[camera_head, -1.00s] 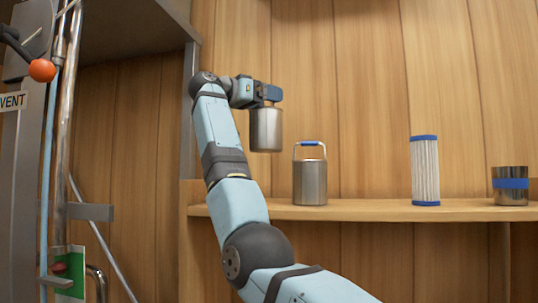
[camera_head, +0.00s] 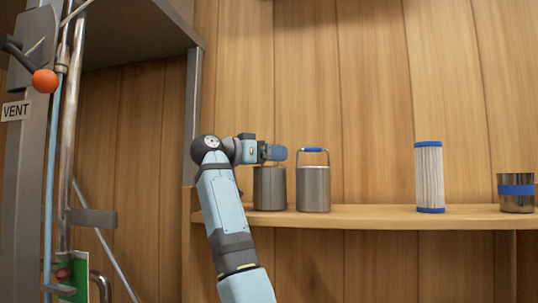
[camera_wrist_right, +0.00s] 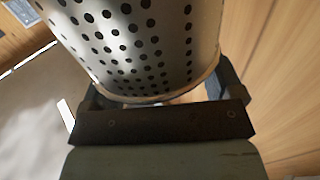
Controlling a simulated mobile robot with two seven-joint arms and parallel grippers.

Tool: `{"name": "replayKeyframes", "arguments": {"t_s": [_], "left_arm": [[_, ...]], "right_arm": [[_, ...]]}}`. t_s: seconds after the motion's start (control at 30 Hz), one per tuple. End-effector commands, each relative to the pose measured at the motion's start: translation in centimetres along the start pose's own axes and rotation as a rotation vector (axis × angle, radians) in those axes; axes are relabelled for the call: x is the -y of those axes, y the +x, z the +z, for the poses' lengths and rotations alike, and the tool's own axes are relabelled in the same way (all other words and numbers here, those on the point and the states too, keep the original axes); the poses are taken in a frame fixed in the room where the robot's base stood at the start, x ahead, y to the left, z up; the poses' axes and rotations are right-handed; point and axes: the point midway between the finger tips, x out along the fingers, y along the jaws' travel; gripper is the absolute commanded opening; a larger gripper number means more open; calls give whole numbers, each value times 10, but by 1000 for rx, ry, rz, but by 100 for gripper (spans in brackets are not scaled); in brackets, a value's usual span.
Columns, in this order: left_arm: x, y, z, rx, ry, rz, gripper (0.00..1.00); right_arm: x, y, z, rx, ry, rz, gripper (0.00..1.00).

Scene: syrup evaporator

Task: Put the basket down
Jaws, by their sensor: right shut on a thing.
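The basket, a grey metal cylinder (camera_head: 269,188), is below my right gripper (camera_head: 276,153) at the left end of the wooden shelf (camera_head: 370,215). Its base is level with the shelf top; I cannot tell whether it bears fully on it. In the right wrist view, the basket (camera_wrist_right: 140,45) shows a wall full of dark round holes, and it sits between the gripper's fingers, which are shut on it. Its handle is hidden in the head view. My left gripper is not in view.
A similar metal canister with a blue-gripped handle (camera_head: 313,188) stands close to the basket's right. Further right stand a white pleated filter with blue ends (camera_head: 429,177) and a steel cup with a blue band (camera_head: 516,192). A metal post (camera_head: 193,115) rises to the left.

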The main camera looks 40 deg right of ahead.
Motion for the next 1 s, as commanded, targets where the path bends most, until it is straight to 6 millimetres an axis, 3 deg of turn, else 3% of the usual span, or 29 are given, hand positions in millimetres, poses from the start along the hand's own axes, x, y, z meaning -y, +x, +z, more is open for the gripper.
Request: {"name": "replayKeyframes", "arguments": {"t_s": [0.2, 0.23, 0.3, 0.57, 0.63, 1.0], "left_arm": [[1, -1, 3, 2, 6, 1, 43], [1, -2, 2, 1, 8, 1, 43], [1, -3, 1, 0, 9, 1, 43], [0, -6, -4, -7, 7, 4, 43], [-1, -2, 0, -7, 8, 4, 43], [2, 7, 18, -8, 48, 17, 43]], "right_arm": [[0, 0, 4, 1, 0, 0, 45], [0, 0, 4, 1, 0, 1, 91], [0, 0, 4, 1, -1, 1, 100], [0, 0, -2, -1, 0, 1, 100], [0, -8, 1, 0, 0, -2, 100], [0, -84, 2, 1, 0, -4, 100]]}}
